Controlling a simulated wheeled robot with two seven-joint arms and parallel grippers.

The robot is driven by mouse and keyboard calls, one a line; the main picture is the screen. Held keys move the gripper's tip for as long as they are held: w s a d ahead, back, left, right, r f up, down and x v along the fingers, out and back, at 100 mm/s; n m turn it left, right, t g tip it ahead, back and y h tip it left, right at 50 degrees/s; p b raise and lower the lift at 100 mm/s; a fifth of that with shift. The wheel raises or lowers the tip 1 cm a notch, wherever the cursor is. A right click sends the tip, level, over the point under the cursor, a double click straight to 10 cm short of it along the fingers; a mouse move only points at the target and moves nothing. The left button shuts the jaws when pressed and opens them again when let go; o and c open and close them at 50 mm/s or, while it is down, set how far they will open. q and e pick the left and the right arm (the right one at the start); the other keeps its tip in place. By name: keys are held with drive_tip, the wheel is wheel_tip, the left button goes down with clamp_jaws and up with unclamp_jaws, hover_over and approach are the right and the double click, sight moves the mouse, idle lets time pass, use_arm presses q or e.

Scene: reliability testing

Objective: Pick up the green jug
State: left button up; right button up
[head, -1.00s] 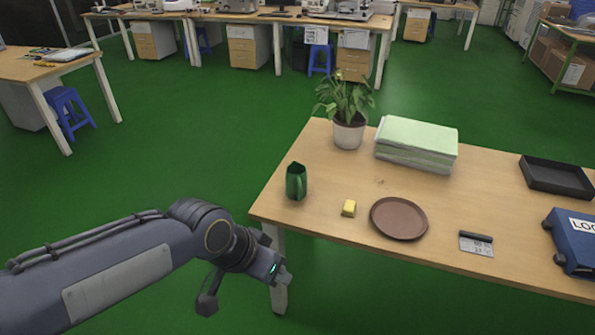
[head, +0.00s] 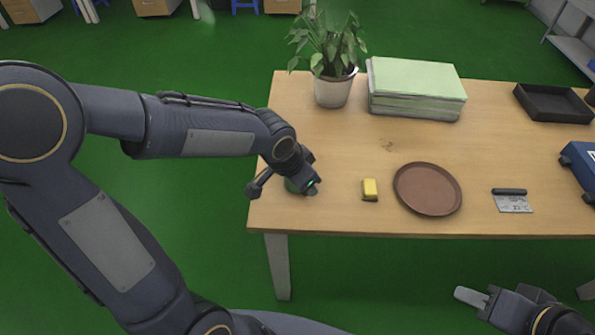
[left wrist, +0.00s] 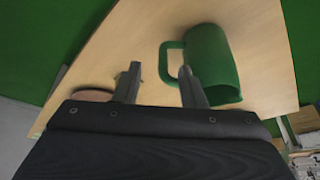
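The green jug (left wrist: 215,62) stands at the table's left end. In the head view, only a small green part of the jug (head: 292,187) shows behind my left gripper (head: 285,186). In the left wrist view, my left gripper (left wrist: 160,84) is open, its two fingers well apart. The right-hand finger overlaps the jug's handle and side. I cannot tell whether it touches.
On the table (head: 330,215) are a yellow block (head: 370,189), a brown round plate (head: 428,189), a small card-like item (head: 512,201), a green-topped stack (head: 415,88), a potted plant (head: 333,90), a black tray (head: 553,102) and a blue case (head: 583,170). The left edge is close to the jug.

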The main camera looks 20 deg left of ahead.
use_arm(q)
drive_tip(key=x, duration=0.5)
drive_tip(key=shift+w+a+f+b, duration=0.15)
drive_tip(key=shift+w+f+b, duration=0.1)
drive_tip(key=shift+w+b, duration=0.05)
clamp_jaws()
drive_tip(key=shift+r, duration=0.1)
